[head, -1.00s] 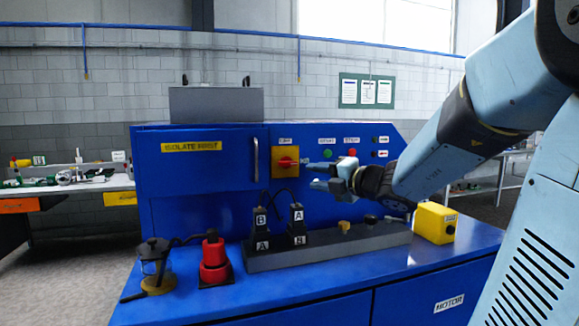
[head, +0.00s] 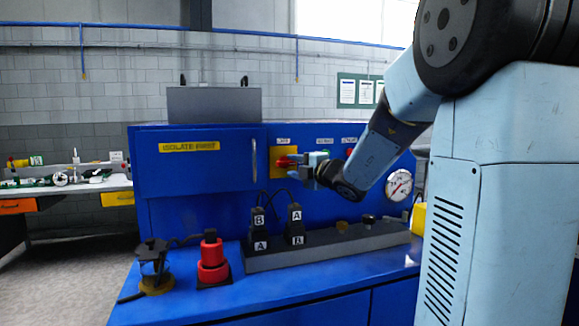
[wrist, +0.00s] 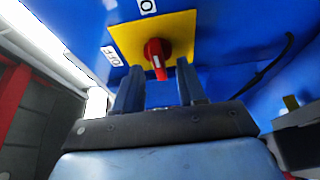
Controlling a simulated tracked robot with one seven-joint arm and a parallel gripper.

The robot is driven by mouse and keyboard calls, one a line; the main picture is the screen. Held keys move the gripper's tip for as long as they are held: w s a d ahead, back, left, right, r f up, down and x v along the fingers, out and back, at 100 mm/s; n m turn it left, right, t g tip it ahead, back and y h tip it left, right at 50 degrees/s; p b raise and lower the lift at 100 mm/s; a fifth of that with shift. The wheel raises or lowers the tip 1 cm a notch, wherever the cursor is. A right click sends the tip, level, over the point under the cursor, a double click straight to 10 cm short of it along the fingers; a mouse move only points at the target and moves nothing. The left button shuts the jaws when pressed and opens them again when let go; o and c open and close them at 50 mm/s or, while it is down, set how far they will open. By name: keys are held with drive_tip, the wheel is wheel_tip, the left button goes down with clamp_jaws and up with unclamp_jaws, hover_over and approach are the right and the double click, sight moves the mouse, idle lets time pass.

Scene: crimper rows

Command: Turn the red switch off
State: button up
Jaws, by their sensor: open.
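The red switch (wrist: 155,52) is a rotary knob on a yellow plate (wrist: 185,27) on the blue cabinet front. In the wrist view its handle points toward my gripper, with a white mark on it. A label reading OFF (wrist: 111,56) sits at the plate's left edge. In the head view the red switch (head: 284,161) shows just left of my gripper (head: 296,166), partly covered by it. My gripper also shows in the wrist view (wrist: 157,78), its fingers open on either side of the handle's end. I cannot tell whether they touch it.
A dark fixture rail (head: 330,246) with plugs marked A and B stands on the blue bench below. A red cylinder (head: 212,262) stands to its left. A vertical door handle (head: 255,164) is left of the switch. A gauge (head: 399,184) is at right.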

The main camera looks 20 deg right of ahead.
sight(286, 163)
drive_tip(key=shift+x, duration=1.4)
clamp_jaws()
